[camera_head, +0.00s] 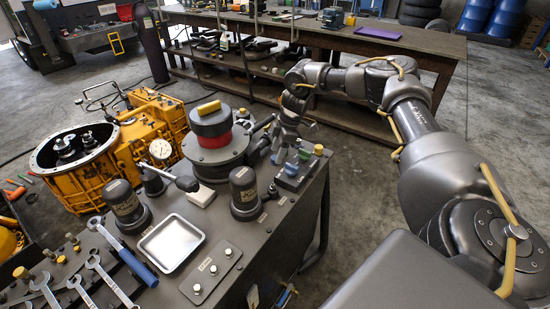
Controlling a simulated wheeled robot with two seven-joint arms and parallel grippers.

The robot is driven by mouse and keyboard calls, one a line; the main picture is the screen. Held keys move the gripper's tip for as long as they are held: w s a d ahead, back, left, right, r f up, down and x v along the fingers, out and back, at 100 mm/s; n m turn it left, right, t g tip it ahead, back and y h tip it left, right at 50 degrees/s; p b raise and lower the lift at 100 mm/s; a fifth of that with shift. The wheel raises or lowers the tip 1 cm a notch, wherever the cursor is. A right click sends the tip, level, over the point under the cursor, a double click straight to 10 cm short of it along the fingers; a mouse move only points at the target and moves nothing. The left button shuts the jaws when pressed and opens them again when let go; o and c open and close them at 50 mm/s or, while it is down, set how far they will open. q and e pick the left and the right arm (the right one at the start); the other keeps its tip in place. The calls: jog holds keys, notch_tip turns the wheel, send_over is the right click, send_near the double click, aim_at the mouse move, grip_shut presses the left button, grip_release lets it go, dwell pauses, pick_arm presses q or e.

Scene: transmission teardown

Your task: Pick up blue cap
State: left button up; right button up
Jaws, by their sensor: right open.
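A small dark block with several coloured caps sits at the right edge of the dark workbench. My right gripper (281,150) points down just behind and left of the caps, close to the block. It is open, and I see nothing between its fingers. Its fingertips are small and partly hard to make out against the dark bench. My left gripper is not in view.
A round black and red unit (212,130) with a yellow handle stands left of the gripper. Black cylinders (244,190), a silver tray (171,243) and wrenches (103,277) occupy the bench. A yellow transmission housing (95,165) is at left. Open floor lies right of the bench.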

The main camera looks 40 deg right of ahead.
jog(key=shift+x, duration=0.95)
jog(key=c, duration=1)
jog(key=shift+c, duration=0.2)
jog(key=shift+r, duration=0.1)
